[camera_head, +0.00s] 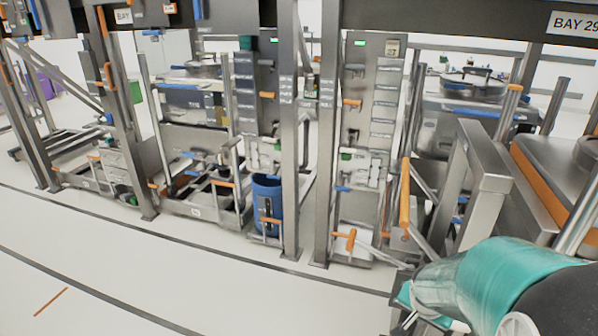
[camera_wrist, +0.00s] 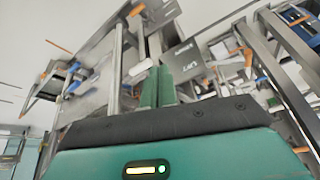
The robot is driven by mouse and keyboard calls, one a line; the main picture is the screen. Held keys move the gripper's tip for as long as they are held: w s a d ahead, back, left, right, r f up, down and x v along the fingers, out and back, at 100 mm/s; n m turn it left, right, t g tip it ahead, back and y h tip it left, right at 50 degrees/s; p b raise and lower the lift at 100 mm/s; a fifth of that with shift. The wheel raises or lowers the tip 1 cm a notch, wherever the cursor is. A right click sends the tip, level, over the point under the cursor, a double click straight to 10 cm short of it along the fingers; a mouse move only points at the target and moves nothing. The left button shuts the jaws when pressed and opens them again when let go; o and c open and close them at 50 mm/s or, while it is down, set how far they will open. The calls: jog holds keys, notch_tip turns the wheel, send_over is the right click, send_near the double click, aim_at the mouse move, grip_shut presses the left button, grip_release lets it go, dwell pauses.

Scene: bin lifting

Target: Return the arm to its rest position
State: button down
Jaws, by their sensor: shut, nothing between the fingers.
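My gripper (camera_wrist: 157,76) shows in the wrist view as two green fingers side by side, shut with nothing between them. A dark band and a green housing with a small lit indicator lie below the fingers. In the head view my teal arm reaches in from the lower right corner. Its far end is low, near the floor in front of the bays, and the fingers cannot be made out clearly there. A blue bin (camera_head: 268,203) stands upright in the rack's lower middle, well to the left of my arm and apart from it.
Steel rack posts (camera_head: 290,150) and equipment bays line the back. A metal frame with an orange-edged unit (camera_head: 545,190) stands close on the right, near my arm. An orange handle (camera_head: 405,195) sticks up beside it. The white floor (camera_head: 140,270) at front left is clear.

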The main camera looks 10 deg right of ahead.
jog(key=s+a+r+n+t+y, duration=0.1)
jog(key=s+a+r+n, duration=0.2)
jog(key=a+r+n, duration=0.2)
jog(key=s+a+r+n+t+y, duration=0.1)
jog(key=a+r+n, duration=0.4)
jog(key=a+r, duration=0.7)
jog(key=s+a+y, duration=0.1)
jog(key=s+a, duration=0.1)
jog(key=a, duration=0.2)
jog(key=shift+s+r+n, duration=0.2)
jog(key=shift+r+n, duration=0.05)
jog(key=shift+n, duration=0.05)
